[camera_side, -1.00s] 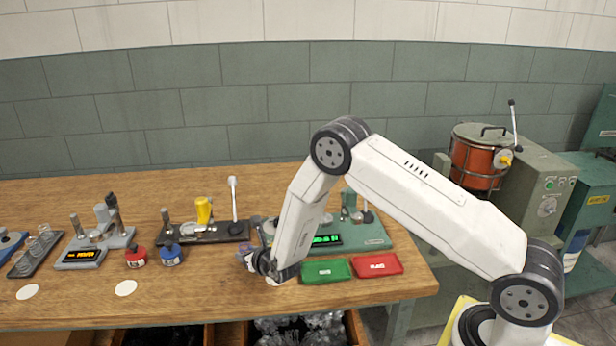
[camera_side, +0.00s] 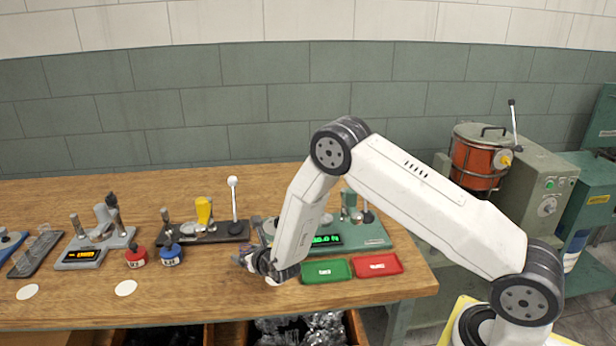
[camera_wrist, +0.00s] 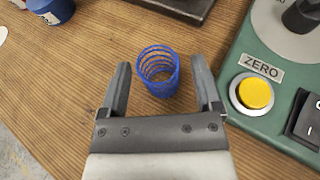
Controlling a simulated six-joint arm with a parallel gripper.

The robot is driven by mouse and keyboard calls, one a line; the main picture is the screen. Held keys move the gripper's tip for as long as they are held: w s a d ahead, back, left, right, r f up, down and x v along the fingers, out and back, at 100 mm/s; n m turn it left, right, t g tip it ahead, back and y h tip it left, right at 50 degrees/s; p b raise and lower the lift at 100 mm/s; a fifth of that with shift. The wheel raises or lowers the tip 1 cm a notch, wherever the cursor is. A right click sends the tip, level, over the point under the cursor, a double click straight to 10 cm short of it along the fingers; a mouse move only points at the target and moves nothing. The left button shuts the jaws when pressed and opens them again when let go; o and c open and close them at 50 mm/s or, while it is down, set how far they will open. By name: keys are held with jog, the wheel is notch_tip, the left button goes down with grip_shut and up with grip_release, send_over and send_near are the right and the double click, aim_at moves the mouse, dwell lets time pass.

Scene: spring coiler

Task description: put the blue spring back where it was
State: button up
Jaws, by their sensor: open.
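The blue spring (camera_wrist: 158,72) stands on the wooden table in the wrist view, with its open top facing the camera. In the side view my gripper (camera_side: 250,262) is low over the table, left of the green tray, and the spring cannot be made out there.
The green device with a yellow ZERO button (camera_wrist: 254,92) is close on the right. A dark base (camera_wrist: 180,5) is beyond the spring. A green tray (camera_side: 326,271) and red tray (camera_side: 377,265) lie right of my gripper. Red (camera_side: 136,257) and blue (camera_side: 170,255) pots stand left.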

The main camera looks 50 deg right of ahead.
jog(key=shift+v, duration=6)
jog(key=shift+r, duration=0.15)
jog(key=shift+s+d+r+m+h, duration=0.1)
jog(key=shift+d+r+m+h, duration=0.1)
jog(key=shift+d+m+h, duration=0.25)
jog(key=s+d+r+m+g+h, duration=0.2)
jog(key=s+d+m+g+h, duration=0.1)
jog(key=s+d+m+g, duration=0.4)
jog(key=s+d+r+m+g+h, duration=0.25)
jog(key=s+m, duration=0.25)
jog(key=m, duration=0.3)
jog(key=s+a+r+m+y, duration=0.2)
jog(key=s+a+m+y, duration=0.1)
jog(key=m, duration=0.6)
jog(key=s+a+r+m+g+y, duration=0.1)
jog(key=s+a+r+m+y, duration=0.1)
jog(key=a+m+y, duration=0.4)
jog(key=shift+s+a+r+m, duration=0.25)
jog(key=shift+s+a+m, duration=0.4)
jog(key=shift+m, duration=0.8)
jog(key=shift+s+d, duration=0.15)
jog(key=shift+d, duration=0.05)
